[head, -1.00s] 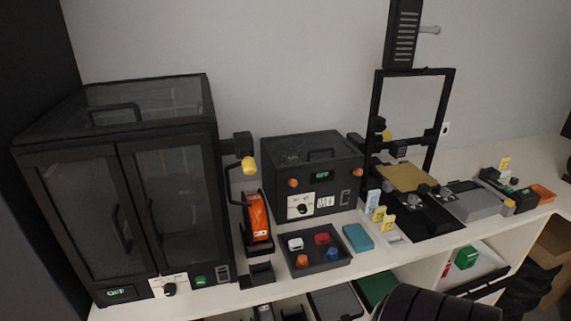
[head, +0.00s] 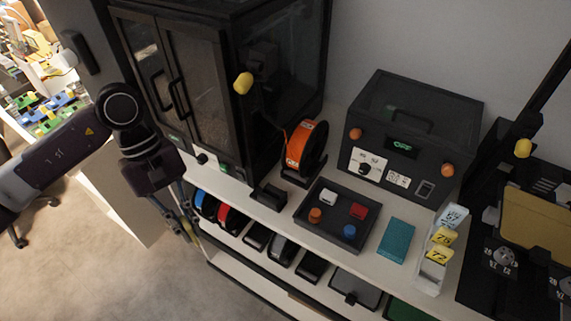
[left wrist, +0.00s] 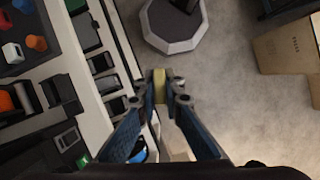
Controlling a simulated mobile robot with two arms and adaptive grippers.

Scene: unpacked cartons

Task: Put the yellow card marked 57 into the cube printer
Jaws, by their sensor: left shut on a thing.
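My left gripper (head: 190,232) hangs in front of the shelf's left end in the head view. It is shut on a yellow card (left wrist: 160,84), seen edge-on between the fingertips in the left wrist view; its number cannot be read. The cube printer appears to be the smaller black box machine (head: 445,110) on the counter, well right of the gripper. Its display reads OFF, and its front has a knob panel and a small slot-like part (head: 425,189). My right gripper is not in view.
A tall black cabinet machine (head: 190,80) stands at left. Open floor lies left.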

